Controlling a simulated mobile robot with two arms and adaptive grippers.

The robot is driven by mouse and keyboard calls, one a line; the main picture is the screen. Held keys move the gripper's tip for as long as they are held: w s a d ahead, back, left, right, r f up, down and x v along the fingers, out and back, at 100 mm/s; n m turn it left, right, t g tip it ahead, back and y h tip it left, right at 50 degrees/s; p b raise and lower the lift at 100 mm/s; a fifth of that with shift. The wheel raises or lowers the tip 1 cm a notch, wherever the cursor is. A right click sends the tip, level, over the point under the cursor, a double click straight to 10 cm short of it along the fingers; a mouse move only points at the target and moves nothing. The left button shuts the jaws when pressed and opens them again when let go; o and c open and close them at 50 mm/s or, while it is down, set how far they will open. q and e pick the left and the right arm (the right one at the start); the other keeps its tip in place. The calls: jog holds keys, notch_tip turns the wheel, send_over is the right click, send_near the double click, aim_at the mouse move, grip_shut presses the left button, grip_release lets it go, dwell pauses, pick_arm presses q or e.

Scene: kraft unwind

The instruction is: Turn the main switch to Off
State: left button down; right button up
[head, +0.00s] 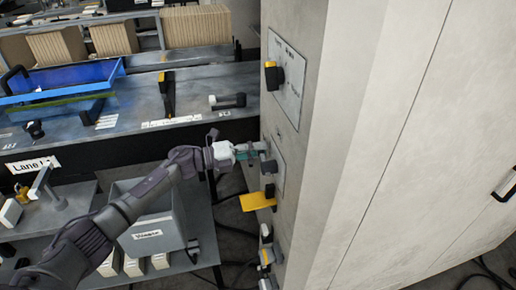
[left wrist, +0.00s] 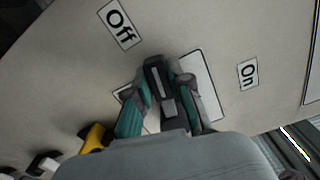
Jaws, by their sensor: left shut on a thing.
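The main switch is a dark handle (left wrist: 158,78) on a pale cabinet face, with an "Off" label (left wrist: 119,24) at its upper left and an "On" label (left wrist: 247,74) to its right in the left wrist view. My left gripper (left wrist: 160,98) has its green-and-grey fingers on both sides of the handle and is shut on it. The handle's upper end points up and slightly left; its exact setting is unclear. In the head view my left gripper (head: 252,150) reaches the cabinet side at a small plate (head: 278,168), and its fingers partly hide the handle. My right gripper is not in view.
Above on the cabinet (head: 385,150) is a panel with a black-and-yellow knob (head: 271,75). Below the gripper a yellow bracket (head: 258,202) sticks out. A grey bin (head: 150,235) stands under my left arm. A bench with a blue tray (head: 62,80) is at left.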

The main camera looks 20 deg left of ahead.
pick_arm(q)
jog(key=shift+w+f+n, duration=0.1)
jog(key=shift+f+n, duration=0.6)
jog(key=shift+n, duration=0.4)
jog(key=shift+f, duration=0.1)
jog(key=c, duration=1)
grip_release()
jog(key=shift+c, duration=0.2)
jog(key=v, duration=1.2)
